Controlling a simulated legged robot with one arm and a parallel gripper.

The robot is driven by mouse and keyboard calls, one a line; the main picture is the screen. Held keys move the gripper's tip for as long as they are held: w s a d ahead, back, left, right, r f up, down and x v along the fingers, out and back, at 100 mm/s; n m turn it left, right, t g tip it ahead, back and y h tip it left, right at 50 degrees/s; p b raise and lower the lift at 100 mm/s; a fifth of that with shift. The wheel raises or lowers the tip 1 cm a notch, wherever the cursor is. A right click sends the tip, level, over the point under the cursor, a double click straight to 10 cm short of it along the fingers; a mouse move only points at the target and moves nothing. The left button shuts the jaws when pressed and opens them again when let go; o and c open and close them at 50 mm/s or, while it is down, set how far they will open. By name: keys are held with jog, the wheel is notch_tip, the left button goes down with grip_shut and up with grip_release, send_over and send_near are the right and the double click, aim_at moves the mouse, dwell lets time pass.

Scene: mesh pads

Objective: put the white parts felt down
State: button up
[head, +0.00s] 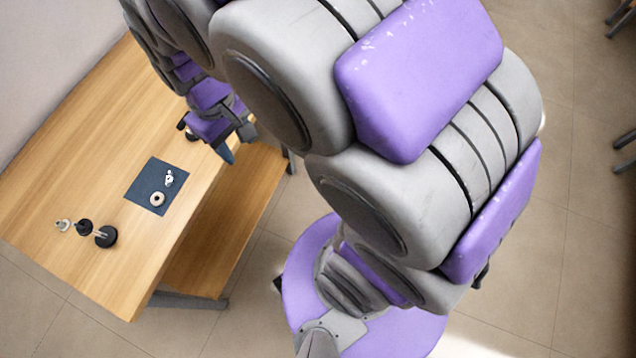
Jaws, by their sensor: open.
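A dark blue square mat (146,190) lies flat on the wooden table. A pale ring (157,199) and a small white-and-metal part (169,178) rest on the mat. I see no white felt in the head view; the mat is dark blue. My gripper (207,143) is open, past the mat toward the upper right, near the table's right edge. It is apart from the mat, and I see nothing between its fingers. Its height above the table is hard to tell.
The wooden table (75,185) has a lower shelf (215,235) on its right side. The table beyond the mat is clear. A wall is at upper left.

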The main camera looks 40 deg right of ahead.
jog(key=s+d+m, duration=0.2)
jog(key=s+d, duration=0.1)
jog(key=s, duration=0.5)
jog(key=s+d+r+m, duration=0.1)
jog(key=s+d, duration=0.2)
jog(key=s, duration=0.5)
jog(key=shift+s+d+m+g, duration=0.3)
jog(key=shift+s+m+g, duration=0.1)
jog(key=shift+a, duration=0.15)
jog(key=shift+a, duration=0.1)
